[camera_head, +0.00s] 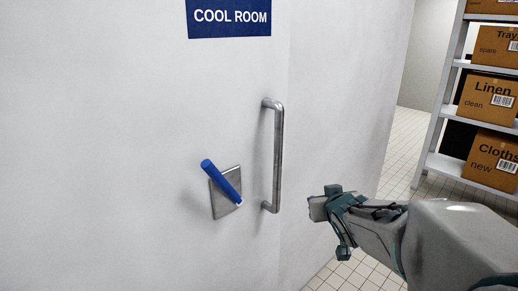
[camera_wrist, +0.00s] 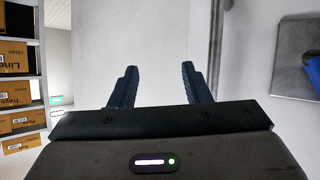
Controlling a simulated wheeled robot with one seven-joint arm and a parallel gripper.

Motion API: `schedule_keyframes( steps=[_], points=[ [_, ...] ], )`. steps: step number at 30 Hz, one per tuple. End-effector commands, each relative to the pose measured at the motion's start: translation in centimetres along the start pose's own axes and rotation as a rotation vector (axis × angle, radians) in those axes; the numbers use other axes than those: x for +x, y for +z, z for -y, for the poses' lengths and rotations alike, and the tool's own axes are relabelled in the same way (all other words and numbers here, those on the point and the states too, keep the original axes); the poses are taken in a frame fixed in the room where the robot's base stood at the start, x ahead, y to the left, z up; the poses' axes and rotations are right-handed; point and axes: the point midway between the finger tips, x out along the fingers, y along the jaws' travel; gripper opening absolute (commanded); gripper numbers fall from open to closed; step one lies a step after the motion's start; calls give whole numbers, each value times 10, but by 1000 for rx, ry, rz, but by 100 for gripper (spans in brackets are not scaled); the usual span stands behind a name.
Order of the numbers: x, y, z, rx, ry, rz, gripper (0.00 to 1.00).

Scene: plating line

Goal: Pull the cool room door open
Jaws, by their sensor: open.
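The cool room door (camera_head: 100,150) is a white panel under a blue "COOL ROOM" sign (camera_head: 230,17). It looks flush with the wall. A vertical metal pull handle (camera_head: 278,155) stands near its right edge. Left of that, a blue lever (camera_head: 222,180) slants up and left across a metal plate (camera_head: 225,207). My gripper (camera_head: 338,215) is right of the handle's lower end, apart from it. In the wrist view my gripper (camera_wrist: 160,86) is open, with nothing between its fingers. The handle (camera_wrist: 216,45) shows just right of the right finger, and the blue lever (camera_wrist: 313,70) at the right edge.
A shelf rack (camera_head: 436,110) with several labelled cardboard boxes (camera_head: 488,98) stands at the right; it shows at the left in the wrist view (camera_wrist: 42,60). The tiled floor (camera_head: 400,160) between wall and rack looks clear. A white wall (camera_head: 340,90) continues right of the handle.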

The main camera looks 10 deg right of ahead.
Motion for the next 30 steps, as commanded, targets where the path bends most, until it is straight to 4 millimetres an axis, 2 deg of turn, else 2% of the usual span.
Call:
schedule_keyframes(
  steps=[3,9,15,20,25,30],
  points=[
    [13,-30,-2,-15,-81,-154,43],
    [18,-61,11,-24,-287,-359,43],
    [10,-71,22,-12,-461,-460,43],
    [7,-74,28,-6,-519,-488,43],
    [20,-83,38,-6,-528,-490,43],
    [46,-99,55,-6,-528,-489,43]
  ],
)
